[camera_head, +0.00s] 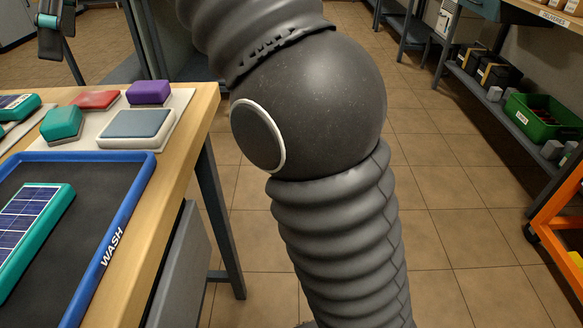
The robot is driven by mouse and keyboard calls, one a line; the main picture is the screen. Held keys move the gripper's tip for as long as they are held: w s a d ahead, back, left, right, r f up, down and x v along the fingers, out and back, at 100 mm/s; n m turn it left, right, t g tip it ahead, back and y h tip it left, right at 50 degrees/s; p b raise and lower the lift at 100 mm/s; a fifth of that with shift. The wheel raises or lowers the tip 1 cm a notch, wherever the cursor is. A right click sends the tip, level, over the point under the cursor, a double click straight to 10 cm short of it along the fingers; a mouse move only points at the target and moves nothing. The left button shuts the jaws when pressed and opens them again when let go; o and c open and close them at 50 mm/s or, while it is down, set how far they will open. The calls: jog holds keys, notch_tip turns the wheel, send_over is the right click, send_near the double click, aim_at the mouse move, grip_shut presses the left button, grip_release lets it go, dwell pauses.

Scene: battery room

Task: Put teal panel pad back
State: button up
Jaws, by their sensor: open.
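A teal block-shaped pad (62,122) sits on a pale board (90,143) at the back of the wooden bench, left in the view. A teal-framed panel with blue cells (32,228) lies on the dark tray with a blue rim marked WASH (112,240). The dark grey end of what looks like my gripper (52,38) hangs at the top left, beyond the pads. It has a teal part and looks empty. Its upper part is cut off by the frame.
A red pad (96,99), a purple block (149,92) and a grey-blue pad (137,127) share the pale board. My arm fills the middle of the view. A shelf at right holds a green crate (545,118). An orange frame (560,215) stands at the right edge. Tiled floor between is clear.

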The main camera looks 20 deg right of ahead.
jog(key=s+d+f+n+t, duration=0.1)
jog(key=d+f+n, duration=0.2)
jog(key=d, duration=0.4)
jog(key=s+d+f+n+t+h, duration=0.1)
jog(key=s+d+f+n+t, duration=0.1)
jog(key=d+f, duration=0.3)
jog(key=s+d+f+n+t, duration=0.1)
jog(key=d+f+n, duration=0.15)
jog(key=d, duration=0.55)
jog(key=s+d+f+n+t+h, duration=0.1)
jog(key=s+d+f+n, duration=0.3)
jog(key=f, duration=0.5)
jog(key=s+d+f+n+t+h, duration=0.1)
jog(key=s+d+f+n+h, duration=0.1)
jog(key=s+d+f+n, duration=0.3)
jog(key=s+d+f, duration=0.3)
jog(key=d+f, duration=0.1)
jog(key=shift+s, duration=0.15)
jog(key=shift+f, duration=0.1)
